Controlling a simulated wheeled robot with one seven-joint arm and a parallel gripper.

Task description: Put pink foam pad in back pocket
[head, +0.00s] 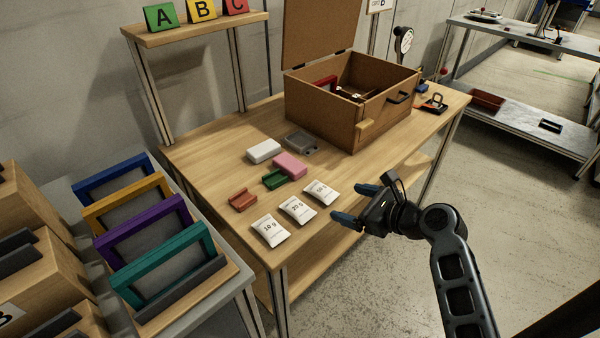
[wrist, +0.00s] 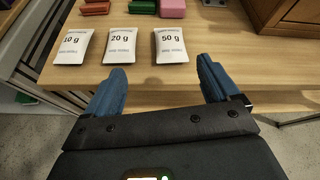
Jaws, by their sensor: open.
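The pink foam pad (head: 290,165) lies on the wooden table, touching or very close to a green block (head: 275,180). Its near edge also shows at the top of the wrist view (wrist: 173,8). A wooden box (head: 322,115) with its lid raised stands at the back right of the table. Its inside is partly hidden by its walls, and I cannot make out a back pocket clearly. My gripper (head: 352,205) is open and empty, off the table's front edge. In the wrist view its blue fingers (wrist: 160,88) are spread wide, with the pad beyond them.
White sachets marked 10 g (head: 270,231), 20 g (head: 297,210) and 50 g (head: 320,193) lie between my gripper and the pad. A white block (head: 264,151), a grey part (head: 301,142) and a red-brown block (head: 242,200) lie around it.

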